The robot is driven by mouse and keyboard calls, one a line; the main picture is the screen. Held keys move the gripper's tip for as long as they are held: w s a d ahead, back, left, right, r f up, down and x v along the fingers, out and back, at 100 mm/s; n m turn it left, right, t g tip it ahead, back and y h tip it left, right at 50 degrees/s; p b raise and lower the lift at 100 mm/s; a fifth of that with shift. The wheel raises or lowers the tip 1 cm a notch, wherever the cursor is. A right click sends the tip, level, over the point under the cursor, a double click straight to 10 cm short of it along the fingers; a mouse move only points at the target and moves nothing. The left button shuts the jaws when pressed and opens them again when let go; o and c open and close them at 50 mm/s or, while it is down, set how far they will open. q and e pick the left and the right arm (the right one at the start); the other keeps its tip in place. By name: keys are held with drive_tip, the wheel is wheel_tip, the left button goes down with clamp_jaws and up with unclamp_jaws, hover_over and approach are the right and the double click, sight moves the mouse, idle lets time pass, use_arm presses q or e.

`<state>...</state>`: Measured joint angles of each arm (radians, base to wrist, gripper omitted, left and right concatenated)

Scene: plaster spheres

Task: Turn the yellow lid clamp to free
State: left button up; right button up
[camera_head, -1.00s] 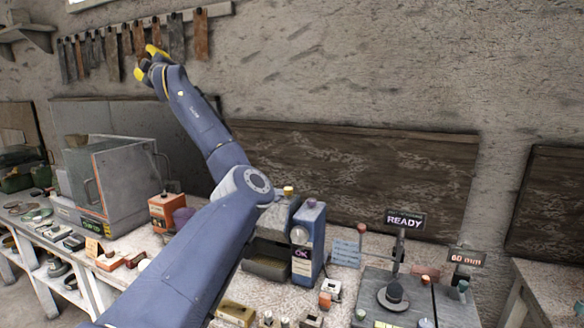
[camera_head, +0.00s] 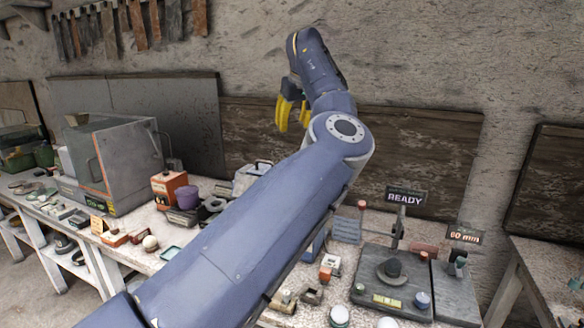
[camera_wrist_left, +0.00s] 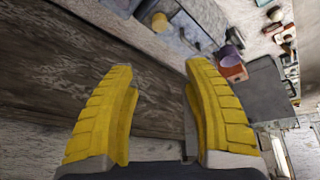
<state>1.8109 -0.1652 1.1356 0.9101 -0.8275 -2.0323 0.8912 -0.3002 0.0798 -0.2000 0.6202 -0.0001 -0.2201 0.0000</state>
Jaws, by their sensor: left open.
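My left gripper (camera_head: 293,120) hangs high in front of the back wall in the head view, its yellow fingers pointing down. In the left wrist view its two fingers (camera_wrist_left: 160,85) stand wide apart with nothing between them. A small yellow knob (camera_wrist_left: 160,21), perhaps the lid clamp, shows on a blue-grey box beyond the fingertips, well apart from them. I cannot tell which way it is turned. In the head view my left arm hides that part of the bench. My right gripper is not in view.
A grey cabinet (camera_head: 112,160) stands at the left of the bench, with an orange box (camera_head: 168,188) and a purple cup (camera_head: 187,197) beside it. A READY sign (camera_head: 405,197) stands over a grey fixture at the right. Dark boards (camera_head: 425,150) line the wall.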

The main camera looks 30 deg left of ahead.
use_arm(q)
drive_tip(key=shift+m+g, duration=0.3)
drive_tip(key=x, duration=0.5)
drive_tip(key=d+x, duration=0.1)
drive_tip(key=x, duration=1)
drive_tip(key=shift+d+f, duration=0.3)
drive_tip(key=shift+f, duration=0.45)
drive_tip(key=shift+o, duration=0.2)
clamp_jaws()
